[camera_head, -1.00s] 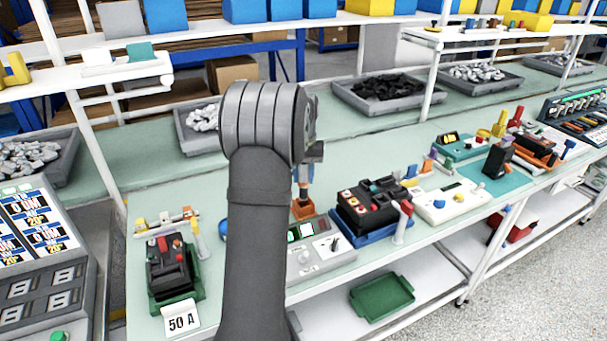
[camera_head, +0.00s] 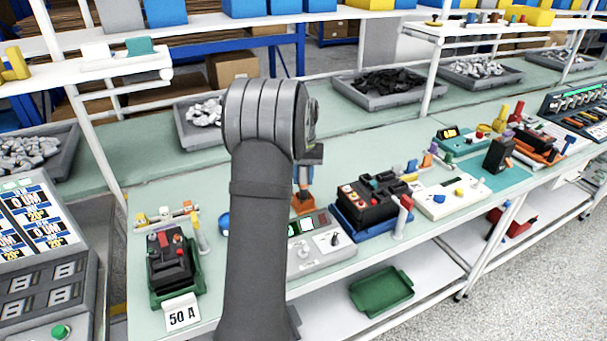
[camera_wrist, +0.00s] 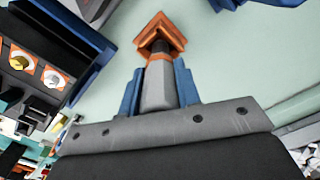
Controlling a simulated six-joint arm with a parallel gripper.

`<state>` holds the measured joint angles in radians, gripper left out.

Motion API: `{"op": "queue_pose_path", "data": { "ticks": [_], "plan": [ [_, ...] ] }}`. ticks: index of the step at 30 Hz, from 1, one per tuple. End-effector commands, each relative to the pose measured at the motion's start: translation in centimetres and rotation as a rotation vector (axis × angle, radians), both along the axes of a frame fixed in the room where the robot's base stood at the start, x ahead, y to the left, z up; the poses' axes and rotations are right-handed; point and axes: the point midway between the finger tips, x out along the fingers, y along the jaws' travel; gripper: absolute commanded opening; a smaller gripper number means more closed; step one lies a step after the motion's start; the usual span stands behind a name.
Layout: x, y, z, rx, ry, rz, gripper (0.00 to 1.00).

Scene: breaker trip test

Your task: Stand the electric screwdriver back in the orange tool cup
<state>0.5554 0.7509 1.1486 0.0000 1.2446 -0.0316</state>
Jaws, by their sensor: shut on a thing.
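The orange tool cup (camera_head: 304,205) stands on the green bench top, partly behind my arm in the head view. In the wrist view the cup (camera_wrist: 160,30) is a square orange holder straight ahead of the jaws. My gripper (camera_wrist: 160,85) is shut on the electric screwdriver (camera_wrist: 158,92), whose grey body sits between the blue fingers. An orange band and a dark end point at the cup and overlap its opening. I cannot tell how deep the end is inside. In the head view my arm hides most of the gripper and screwdriver.
A grey tester (camera_head: 322,243) stands just in front of the cup. A black breaker on a blue base (camera_head: 368,202) is to the right. Another breaker in a green holder (camera_head: 170,262) is at left. Bare bench lies behind the cup.

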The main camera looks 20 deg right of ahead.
Motion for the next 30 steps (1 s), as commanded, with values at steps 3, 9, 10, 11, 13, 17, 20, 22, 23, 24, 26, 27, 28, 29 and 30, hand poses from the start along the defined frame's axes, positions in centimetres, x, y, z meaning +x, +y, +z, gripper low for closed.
{"op": "queue_pose_path", "data": {
  "ticks": [3, 9, 10, 11, 13, 17, 20, 22, 23, 24, 26, 27, 28, 29, 30],
  "plan": [
    [0.0, 0.0, -0.3, 0.000, 0.000, 0.000, 0.07],
    [0.0, 0.0, -0.7, -0.001, -0.001, 0.000, 0.07],
    [0.0, 0.0, -0.8, -0.001, -0.001, 0.000, 0.07],
    [0.0, 0.0, -0.9, -0.001, -0.002, 0.000, 0.07],
    [0.0, 0.0, -1.0, -0.001, -0.002, 0.000, 0.07],
    [0.0, 0.0, -1.3, -0.001, -0.002, 0.000, 0.07],
    [0.0, 0.0, -1.6, -0.001, -0.002, 0.000, 0.07],
    [0.0, 0.0, -1.8, -0.001, -0.001, 0.000, 0.07],
    [0.0, 0.0, -1.8, -0.001, -0.001, 0.000, 0.07],
    [0.0, 0.0, -1.9, -0.001, -0.001, 0.000, 0.07],
    [0.0, 0.0, -2.1, -0.001, -0.001, 0.000, 0.07],
    [0.0, 0.0, -2.2, -0.001, -0.001, 0.000, 0.07],
    [0.0, 0.0, -2.3, -0.001, -0.001, 0.000, 0.07],
    [0.0, 0.0, -2.3, -0.001, -0.001, 0.000, 0.07],
    [0.0, 0.0, -2.4, -0.001, -0.001, 0.000, 0.07]
  ]
}}
